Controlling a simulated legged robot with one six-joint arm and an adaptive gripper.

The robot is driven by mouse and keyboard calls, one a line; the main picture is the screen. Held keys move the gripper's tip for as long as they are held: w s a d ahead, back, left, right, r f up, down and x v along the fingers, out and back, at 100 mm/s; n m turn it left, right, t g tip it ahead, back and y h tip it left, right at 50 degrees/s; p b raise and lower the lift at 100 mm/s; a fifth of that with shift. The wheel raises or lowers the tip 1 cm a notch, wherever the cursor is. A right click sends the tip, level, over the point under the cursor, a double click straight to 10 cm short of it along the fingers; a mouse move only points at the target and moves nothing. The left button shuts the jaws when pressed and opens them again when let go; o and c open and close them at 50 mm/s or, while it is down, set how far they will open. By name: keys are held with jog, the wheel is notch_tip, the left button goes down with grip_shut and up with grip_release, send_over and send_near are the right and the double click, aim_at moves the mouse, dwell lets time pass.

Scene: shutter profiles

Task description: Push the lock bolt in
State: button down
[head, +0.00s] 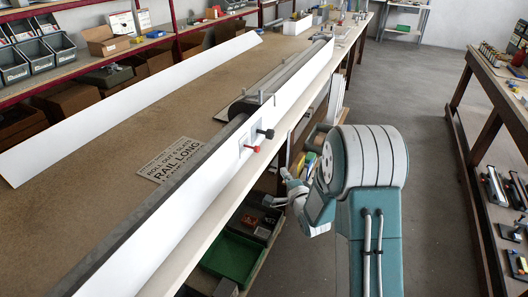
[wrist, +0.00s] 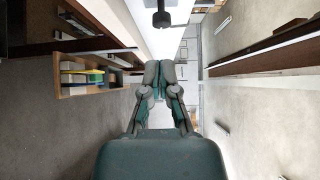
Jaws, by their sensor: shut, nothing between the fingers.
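A long white profile (head: 215,195) lies along the near edge of the workbench (head: 150,110). A small pale plate (head: 243,147) on its outer face carries a black knob (head: 265,134) and a red knob (head: 252,149), both sticking outward. Which of them is the lock bolt, I cannot tell. A dark round-headed knob also shows at the top of the wrist view (wrist: 161,18). My gripper (wrist: 159,68) is shut and empty, apart from that knob. In the head view my gripper (head: 285,173) is beside the bench, below and right of the knobs, partly hidden by my arm.
A printed sign (head: 170,160) and a loose white profile (head: 130,105) lie on the bench. A green crate (head: 231,257) stands on the shelf underneath. A second bench (head: 497,85) is at the right.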

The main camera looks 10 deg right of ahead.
jog(key=w+a, duration=0.4)
jog(key=w, duration=0.7)
jog(key=shift+a, duration=0.35)
jog(key=shift+w, duration=0.1)
